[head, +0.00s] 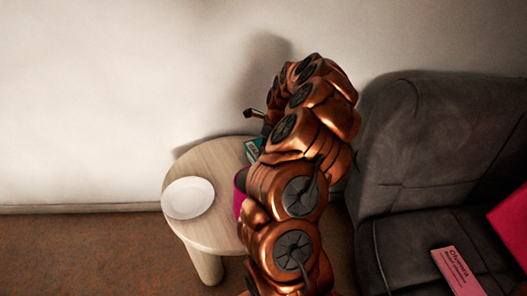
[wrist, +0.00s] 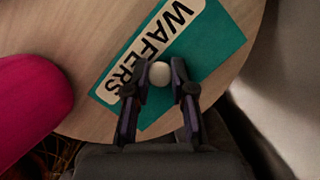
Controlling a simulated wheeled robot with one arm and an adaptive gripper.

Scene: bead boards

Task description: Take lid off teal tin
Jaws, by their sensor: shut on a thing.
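The teal tin (head: 253,147) stands at the back of the round wooden table, mostly hidden behind my arm in the head view. In the wrist view I look down on its teal lid (wrist: 212,62), which has a pale label reading "WAFERS" and a round cream knob (wrist: 160,73). My gripper (wrist: 160,88) has one finger on each side of the knob and is shut on it. The tin's sides are hidden from above, so I cannot tell whether the lid is still seated. In the head view my gripper is hidden by the arm.
A white plate (head: 188,198) lies on the left of the round table (head: 207,233). A magenta object (head: 240,193) stands on it close to my arm, and also shows in the wrist view (wrist: 32,100). A dark grey sofa (head: 430,140) with a pink box (head: 458,271) is on the right.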

